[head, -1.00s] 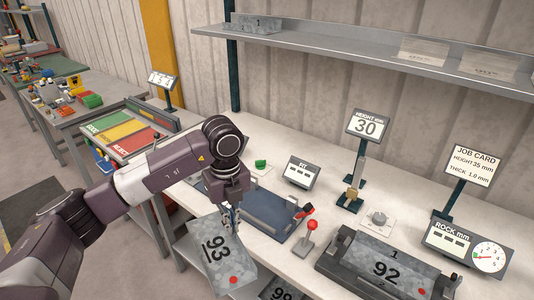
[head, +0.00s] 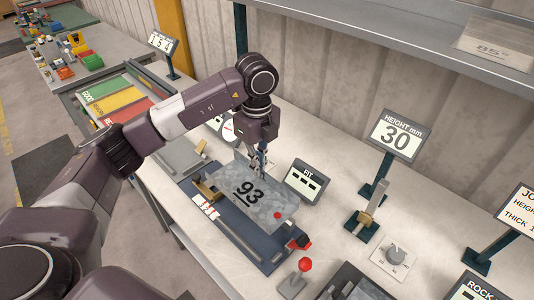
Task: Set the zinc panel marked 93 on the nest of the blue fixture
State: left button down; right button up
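The grey zinc panel marked 93 (head: 267,208), with a red dot at one corner, is over the blue fixture (head: 232,238). My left gripper (head: 259,172) is at the panel's upturned back edge, with its fingers closed around that edge. The panel covers much of the fixture's middle, so I cannot tell whether it rests on the nest or hovers just above it. The fixture's red-tipped lever (head: 300,242) shows at its right end. My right gripper is not in the head view.
A FIT display (head: 305,182) stands close behind the panel. The height display (head: 396,135) stands farther back. Coloured sorting strips (head: 122,100) lie at the left.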

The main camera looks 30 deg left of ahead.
aim_at(257, 192)
pick_arm(q)
jog(key=shift+s+f+b, duration=0.9)
jog(key=shift+s, duration=0.05)
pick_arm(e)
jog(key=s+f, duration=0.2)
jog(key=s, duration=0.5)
pick_arm(q)
jog(key=f+b, duration=0.1)
jog(key=f, duration=0.1)
jog(key=f+b, duration=0.3)
jog(key=f, duration=0.1)
jog(key=shift+w+f, duration=0.25)
jog(key=shift+f+b, duration=0.35)
jog(key=shift+w+f, duration=0.1)
jog(key=shift+f, duration=0.1)
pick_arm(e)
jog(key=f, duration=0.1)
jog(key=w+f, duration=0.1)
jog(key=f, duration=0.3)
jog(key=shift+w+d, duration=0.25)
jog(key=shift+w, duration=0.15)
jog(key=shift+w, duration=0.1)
